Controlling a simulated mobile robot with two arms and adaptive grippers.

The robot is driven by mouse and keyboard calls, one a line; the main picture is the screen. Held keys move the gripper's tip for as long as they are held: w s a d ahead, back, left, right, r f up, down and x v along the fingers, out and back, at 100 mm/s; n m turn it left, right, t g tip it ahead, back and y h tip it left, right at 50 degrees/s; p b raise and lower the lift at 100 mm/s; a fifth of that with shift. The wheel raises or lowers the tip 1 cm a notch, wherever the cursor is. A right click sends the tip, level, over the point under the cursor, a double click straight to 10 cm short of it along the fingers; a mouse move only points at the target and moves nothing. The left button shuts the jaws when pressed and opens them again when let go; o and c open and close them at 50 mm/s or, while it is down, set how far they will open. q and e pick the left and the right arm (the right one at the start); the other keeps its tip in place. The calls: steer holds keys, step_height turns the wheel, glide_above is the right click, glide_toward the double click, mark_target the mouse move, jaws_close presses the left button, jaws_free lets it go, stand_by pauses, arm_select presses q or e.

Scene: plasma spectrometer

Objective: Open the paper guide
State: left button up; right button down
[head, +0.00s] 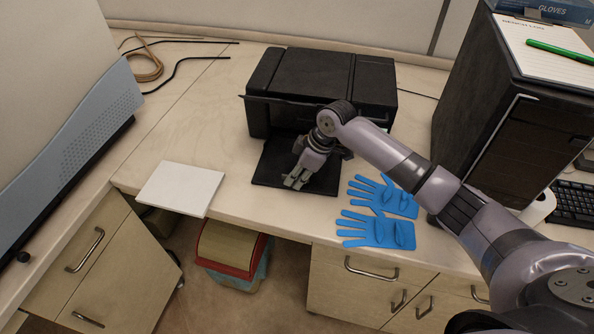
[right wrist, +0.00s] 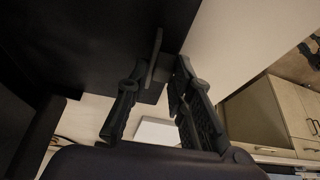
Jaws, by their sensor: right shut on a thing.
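The black printer (head: 320,85) stands at the back of the bench with its flat black tray (head: 268,168) out in front. My right gripper (head: 297,182) is over the tray, its fingers pointing down near the front edge. In the right wrist view, a thin dark upright tab, the paper guide (right wrist: 155,58), stands from the dark tray (right wrist: 90,40) between the fingers of my right gripper (right wrist: 157,75), which is shut on it. In the head view the gripper hides the guide. My left gripper is not in view.
Blue gloves (head: 375,230) lie right of the tray. A white pad (head: 180,188) lies at the bench's front edge on the left. A tall black tower (head: 500,120) stands at the right. Cables (head: 150,65) lie at the back left. The bench between pad and printer is clear.

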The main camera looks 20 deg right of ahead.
steer(key=shift+s+a+r+p, duration=0.1)
steer(key=shift+s+a+p, duration=0.3)
steer(key=shift+s+p, duration=0.3)
steer(key=shift+s, duration=0.15)
steer(key=c, duration=1.5)
jaws_free()
steer(key=v, duration=1.1)
steer(key=shift+d+r, duration=0.2)
steer(key=shift+r, duration=0.15)
steer(key=shift+c, duration=0.3)
